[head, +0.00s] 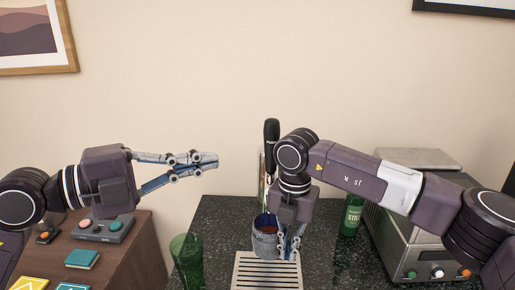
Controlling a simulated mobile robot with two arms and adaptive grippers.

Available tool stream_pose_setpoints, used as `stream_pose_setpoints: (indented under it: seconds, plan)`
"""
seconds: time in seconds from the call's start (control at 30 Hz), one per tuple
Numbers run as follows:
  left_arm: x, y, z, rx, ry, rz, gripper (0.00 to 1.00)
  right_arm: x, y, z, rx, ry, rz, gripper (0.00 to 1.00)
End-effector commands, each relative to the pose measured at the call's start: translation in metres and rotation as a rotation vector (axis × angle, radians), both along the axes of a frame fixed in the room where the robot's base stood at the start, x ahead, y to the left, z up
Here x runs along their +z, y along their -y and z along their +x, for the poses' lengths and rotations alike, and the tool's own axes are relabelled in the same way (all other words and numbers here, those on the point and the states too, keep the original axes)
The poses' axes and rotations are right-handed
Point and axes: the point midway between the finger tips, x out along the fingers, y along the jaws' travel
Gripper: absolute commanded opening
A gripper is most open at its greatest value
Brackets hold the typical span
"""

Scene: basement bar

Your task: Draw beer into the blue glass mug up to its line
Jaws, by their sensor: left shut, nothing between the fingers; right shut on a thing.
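The blue glass mug (264,243) is above or on the near part of the counter, just behind the slatted drip tray (267,274) and under the beer tap. I cannot tell whether it rests on anything. My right gripper (291,250) points down at the mug's right side and is shut on it, probably at the handle. The mug's inside looks dark reddish; its line and the level are not readable. The beer tap (271,135) has a black upright handle; its spout is mostly hidden by my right arm. My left gripper (213,161) is shut and empty in the air, left of the tap.
A green glass (187,256) stands left of the drip tray.

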Motion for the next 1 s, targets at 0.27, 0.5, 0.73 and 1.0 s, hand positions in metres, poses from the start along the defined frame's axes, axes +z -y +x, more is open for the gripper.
stream_pose_setpoints:
  seconds: [0.27, 0.5, 0.73, 1.0]
  plan:
    - [-0.006, -0.001, -0.018, 0.014, 0.102, 0.011, 0.00, 0.001, 0.000, 0.001, 0.000, 0.002, 0.001, 0.00]
    - [-0.006, -0.001, -0.019, 0.015, 0.112, 0.012, 0.00, 0.001, 0.000, 0.001, 0.000, 0.002, 0.001, 0.00]
    - [-0.006, 0.001, -0.017, 0.014, 0.110, 0.011, 0.00, 0.001, 0.000, 0.001, 0.000, 0.002, 0.001, 0.00]
    - [-0.004, 0.030, 0.001, 0.011, 0.113, 0.007, 0.00, 0.001, 0.000, 0.001, 0.000, 0.002, 0.001, 0.00]
